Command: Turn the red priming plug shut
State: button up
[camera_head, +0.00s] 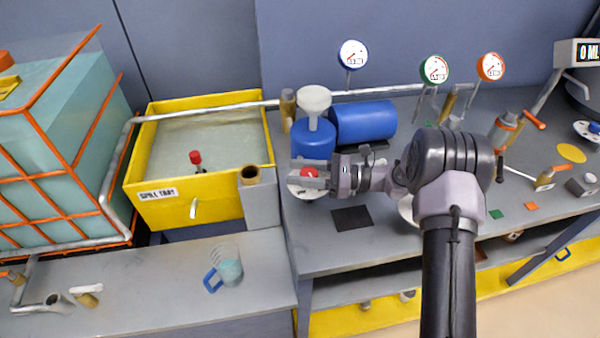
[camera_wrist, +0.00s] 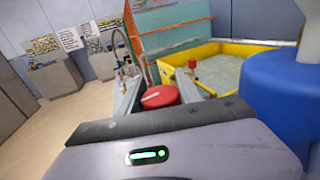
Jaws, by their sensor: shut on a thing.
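The red priming plug (camera_head: 309,173) is a round red cap at the front of the blue pump body with the white funnel. In the wrist view it shows as a red disc (camera_wrist: 161,96) with a pale mark on top. My gripper (camera_head: 308,175) reaches in from the right, and its two fingers are shut on the plug, one on each side. In the wrist view my gripper (camera_wrist: 158,88) has the plug between its fingers. The pale plate under the plug is partly hidden by my fingers.
The yellow spill tray (camera_head: 152,212) stands to the left, with a red-topped post (camera_head: 195,160) in it. The blue tank (camera_head: 362,122) and white funnel (camera_head: 314,98) rise behind my gripper. A measuring jug (camera_head: 228,268) stands on the lower bench. A dark square (camera_head: 352,218) lies in front.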

jog(key=shift+r, duration=0.1)
jog(key=o, duration=1.3)
jog(key=shift+a, duration=0.15)
jog(key=shift+o, duration=0.2)
jog(key=s+d+r+p, duration=0.2)
jog(key=s+p, duration=0.1)
jog(key=s, duration=0.4)
jog(key=s+d+r+p, duration=0.2)
jog(key=s+d+p, duration=0.1)
jog(key=s, duration=0.5)
jog(key=shift+d+r+p, duration=0.15)
jog(key=shift+r+p, duration=0.25)
jog(key=shift+p, duration=0.1)
jog(key=shift+s, duration=0.1)
